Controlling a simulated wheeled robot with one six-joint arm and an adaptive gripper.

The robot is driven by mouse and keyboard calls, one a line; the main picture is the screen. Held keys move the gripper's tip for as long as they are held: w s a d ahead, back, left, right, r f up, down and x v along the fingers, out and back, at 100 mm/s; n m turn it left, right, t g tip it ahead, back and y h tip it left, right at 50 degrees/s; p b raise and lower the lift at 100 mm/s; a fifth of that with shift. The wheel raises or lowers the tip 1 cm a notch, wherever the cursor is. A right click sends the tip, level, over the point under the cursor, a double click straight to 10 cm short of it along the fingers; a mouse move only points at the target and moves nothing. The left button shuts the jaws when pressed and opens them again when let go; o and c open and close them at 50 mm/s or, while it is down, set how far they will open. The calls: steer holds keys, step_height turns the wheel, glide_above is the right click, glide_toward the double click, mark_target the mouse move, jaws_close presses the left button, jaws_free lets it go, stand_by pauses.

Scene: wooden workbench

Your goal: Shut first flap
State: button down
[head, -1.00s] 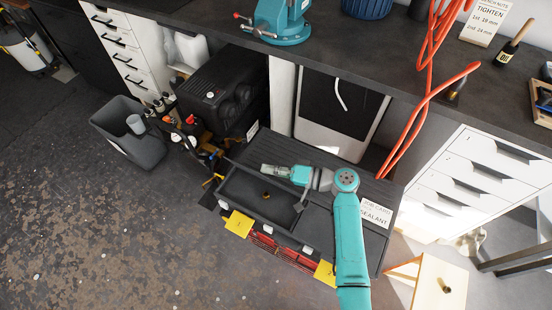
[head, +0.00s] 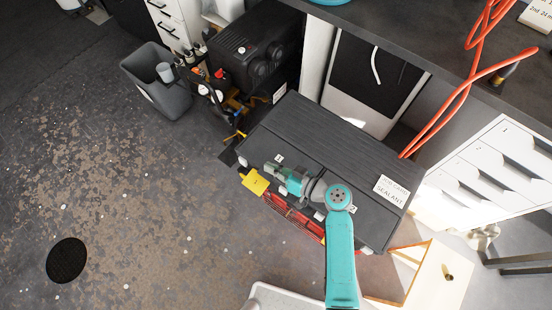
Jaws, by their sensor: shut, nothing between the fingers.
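The dark toolbox (head: 322,128) stands in front of the bench, and its ribbed top looks flat. The first flap (head: 268,142), at the left with a small white label 1 (head: 278,158), lies down level with the top, and no open compartment shows. The second flap (head: 368,222), with label 2 (head: 351,209), also lies flat. My gripper (head: 270,168) is shut and empty over the front left edge of the first flap. I cannot tell whether it touches the flap. My arm hides part of the front.
A yellow tag (head: 255,182) and red items (head: 290,212) are along the toolbox front. A job card (head: 391,190) lies on its right end. A grey bin (head: 160,90) and black machine (head: 252,55) stand left. Floor at left is mostly clear.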

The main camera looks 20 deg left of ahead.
steer(key=shift+s+a+f, duration=0.1)
steer(key=shift+s+f, duration=0.1)
steer(key=shift+f, duration=0.25)
steer(key=shift+s+a+f, duration=0.1)
steer(key=shift+s+f, duration=0.05)
steer(key=shift+f, duration=0.25)
